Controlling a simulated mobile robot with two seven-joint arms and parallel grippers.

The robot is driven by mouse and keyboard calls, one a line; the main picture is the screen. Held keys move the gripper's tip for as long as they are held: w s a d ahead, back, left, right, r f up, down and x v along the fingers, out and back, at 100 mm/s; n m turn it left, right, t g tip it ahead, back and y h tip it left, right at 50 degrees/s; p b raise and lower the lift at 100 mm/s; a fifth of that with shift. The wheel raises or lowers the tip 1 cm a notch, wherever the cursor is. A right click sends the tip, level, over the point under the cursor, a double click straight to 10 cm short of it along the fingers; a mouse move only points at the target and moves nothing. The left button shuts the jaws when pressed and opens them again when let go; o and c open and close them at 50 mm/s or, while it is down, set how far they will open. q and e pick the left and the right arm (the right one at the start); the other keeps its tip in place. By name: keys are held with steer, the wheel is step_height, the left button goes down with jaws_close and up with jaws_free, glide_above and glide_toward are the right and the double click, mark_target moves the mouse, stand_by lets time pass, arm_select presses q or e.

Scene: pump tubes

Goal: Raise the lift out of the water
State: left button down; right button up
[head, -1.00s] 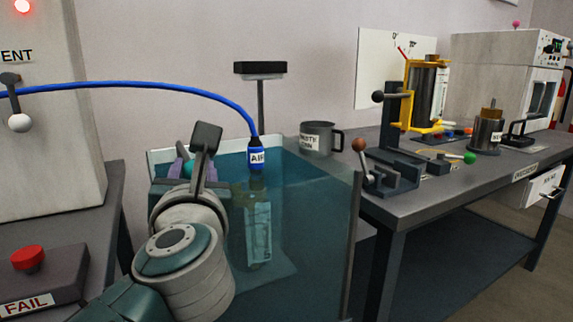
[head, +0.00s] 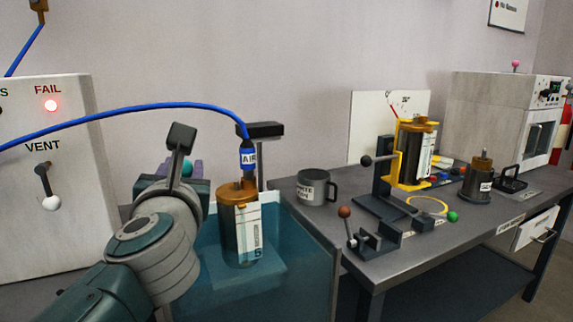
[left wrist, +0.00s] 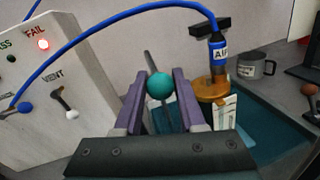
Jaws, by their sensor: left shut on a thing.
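My left gripper (left wrist: 160,92) has its purple fingers closed on the teal ball knob (left wrist: 160,85) of the lift. In the head view the knob (head: 187,170) shows just past my wrist, which hides most of the gripper. A tube with a copper-coloured cap and a white label (head: 246,228) stands upright in the water tank (head: 300,265), with its cap and upper part above the water. The blue AIR connector (head: 247,158) sits on the cap, with a blue hose running left. My right gripper is out of view.
A cabinet (head: 75,215) with a lit red FAIL lamp and a VENT lever stands at the left. To the right, the bench (head: 310,215) carries a grey mug (head: 316,187), a lever fixture and a yellow-framed stand (head: 405,150).

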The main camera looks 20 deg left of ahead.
arm_select(q)
step_height(320, 180, up, 7)
steer(key=p, duration=0.5)
steer(key=shift+r, duration=0.15)
steer(key=c, duration=0.9)
jaws_free()
steer(key=o, duration=0.4)
steer(key=shift+f, duration=0.2)
